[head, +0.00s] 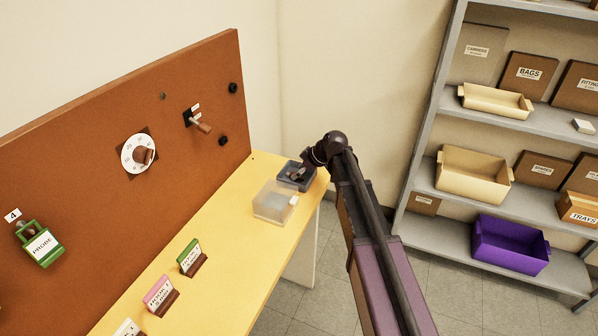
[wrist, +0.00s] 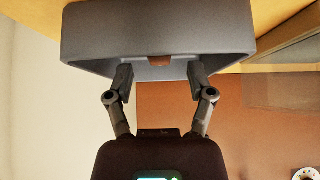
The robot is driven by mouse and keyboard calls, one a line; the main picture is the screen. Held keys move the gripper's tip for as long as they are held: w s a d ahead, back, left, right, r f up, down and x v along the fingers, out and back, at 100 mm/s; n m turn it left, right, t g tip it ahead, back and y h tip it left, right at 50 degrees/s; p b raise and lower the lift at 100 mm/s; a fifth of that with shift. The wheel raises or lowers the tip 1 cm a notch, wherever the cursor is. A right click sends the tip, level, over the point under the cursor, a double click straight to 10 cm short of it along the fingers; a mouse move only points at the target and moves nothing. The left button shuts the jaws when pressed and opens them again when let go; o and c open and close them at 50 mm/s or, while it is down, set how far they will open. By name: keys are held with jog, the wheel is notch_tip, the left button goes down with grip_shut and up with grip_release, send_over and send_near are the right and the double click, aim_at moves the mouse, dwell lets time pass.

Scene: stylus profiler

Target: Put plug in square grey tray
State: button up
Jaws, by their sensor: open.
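The square grey tray (head: 305,186) stands at the far right end of the yellow bench. In the wrist view its grey wall (wrist: 160,32) fills the top. My gripper (head: 298,174) is at the tray, its fingers reaching over the rim into the opening. In the wrist view my gripper (wrist: 160,75) is open, with a finger on each side. Between the fingertips, inside the tray, a small reddish-brown piece (wrist: 160,62) shows, apart from both fingers. It looks like the plug, but most of it is hidden by the tray wall. In the head view I cannot make it out.
A clear box (head: 270,205) with a pale block (head: 293,201) stands just left of the tray. A brown panel (head: 90,140) with a dial (head: 138,154) and a lever (head: 200,124) rises behind the bench. Shelves (head: 430,250) stand right.

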jog(key=shift+c, duration=0.4)
jog(key=a+r+p+v, duration=0.1)
jog(key=p+v, duration=0.6)
jog(key=v, duration=0.1)
jog(key=shift+w+r+p, duration=0.2)
jog(key=shift+r+p, duration=0.05)
jog(key=shift+p, duration=0.15)
dwell(0.3)
jog(key=shift+a+f, duration=0.1)
jog(key=shift+f, duration=0.1)
jog(key=b+x, duration=0.2)
jog(key=d+b+x, duration=0.1)
jog(key=b+x, duration=0.2)
jog(key=f+b+x, duration=0.1)
jog(key=b+x, duration=0.1)
jog(key=x, duration=0.1)
jog(key=shift+s+d+b, duration=0.15)
jog(key=shift+s+b, duration=0.05)
jog(key=shift+b, duration=0.2)
dwell(1.2)
